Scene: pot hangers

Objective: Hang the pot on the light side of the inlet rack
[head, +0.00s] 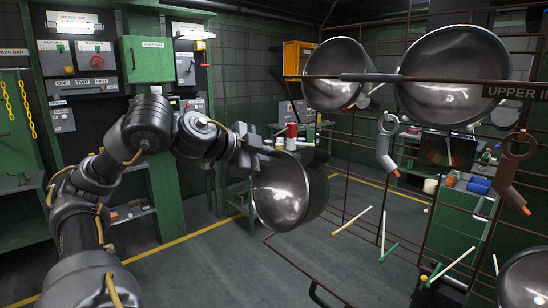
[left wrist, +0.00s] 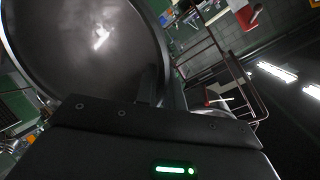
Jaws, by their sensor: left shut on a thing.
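My left gripper (head: 268,152) is shut on a dark metal pot (head: 283,192). The pot hangs tilted, its open inside facing my camera. In the left wrist view the pot (left wrist: 85,45) fills the upper left, against the gripper's fingers (left wrist: 152,88). The rack (head: 431,77) is a thin reddish-brown frame at the right, bearing a sign (head: 515,91) that reads "UPPER I", cut off by the picture edge. A light grey hook (head: 386,145) and a brown hook (head: 509,175), both orange-tipped, hang from it. The held pot is left of the grey hook, apart from it. My right gripper is not in view.
Two more pots, one smaller (head: 337,72) and one larger (head: 453,76), show at the rack's upper bar. Another pot (head: 525,280) shows at the lower right. A green cabinet (head: 147,60) stands behind my arm. The floor (head: 215,265) in front is clear.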

